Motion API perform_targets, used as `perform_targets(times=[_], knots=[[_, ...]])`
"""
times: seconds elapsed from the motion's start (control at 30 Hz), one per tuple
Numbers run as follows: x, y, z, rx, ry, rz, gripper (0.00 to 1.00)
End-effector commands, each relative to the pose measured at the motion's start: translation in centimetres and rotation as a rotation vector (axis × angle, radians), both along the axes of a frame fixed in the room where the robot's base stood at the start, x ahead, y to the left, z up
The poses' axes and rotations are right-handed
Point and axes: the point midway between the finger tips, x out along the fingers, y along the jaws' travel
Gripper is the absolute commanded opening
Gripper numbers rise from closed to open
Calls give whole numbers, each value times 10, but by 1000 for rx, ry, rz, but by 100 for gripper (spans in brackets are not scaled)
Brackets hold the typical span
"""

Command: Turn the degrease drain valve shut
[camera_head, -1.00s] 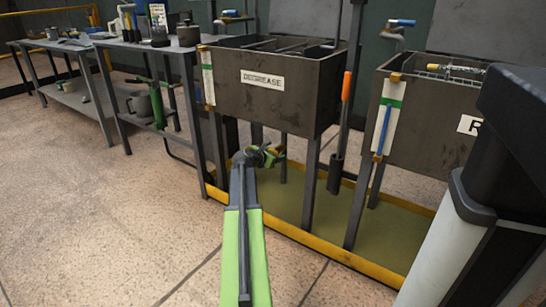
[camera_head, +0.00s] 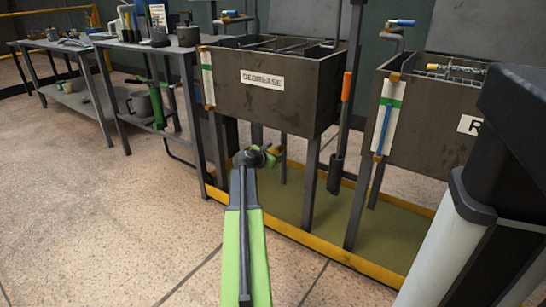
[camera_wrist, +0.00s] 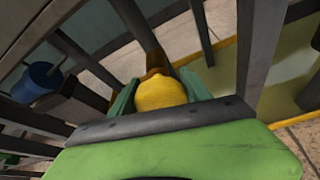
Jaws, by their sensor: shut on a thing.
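The degrease tank (camera_head: 230,88) is a dark metal box on legs, labelled DEGREASE. My gripper (camera_head: 266,154) is low in front of it, near the tank's underside. In the wrist view my gripper (camera_wrist: 158,88) has its two green fingers on either side of a rounded yellow handle (camera_wrist: 160,93), and it is shut on it. A brown pipe part shows just behind the handle. The valve's body is mostly hidden, and I cannot tell from here how far it is turned.
A yellow-edged drip tray (camera_head: 342,254) lies under the tanks. A second tank (camera_head: 425,123) stands to the right. An orange-handled tool (camera_head: 347,87) hangs between them. Benches (camera_head: 150,48) stand to the left. A blue cup-like thing (camera_wrist: 44,75) shows in the wrist view. Open floor lies in front.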

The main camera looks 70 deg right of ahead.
Motion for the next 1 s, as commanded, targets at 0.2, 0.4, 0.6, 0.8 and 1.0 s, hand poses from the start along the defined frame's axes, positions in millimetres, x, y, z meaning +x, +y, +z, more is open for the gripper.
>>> perform_targets(times=[0.2, 0.4, 0.6, 0.8, 1.0], knots=[[6, -1, 0, -27, -82, 13, 16], [7, 0, -1, -68, -238, 14, 16], [7, 0, -1, -116, -423, 12, 16], [8, -1, -1, -164, -607, 13, 16], [8, -1, 0, -209, -781, 12, 16]])
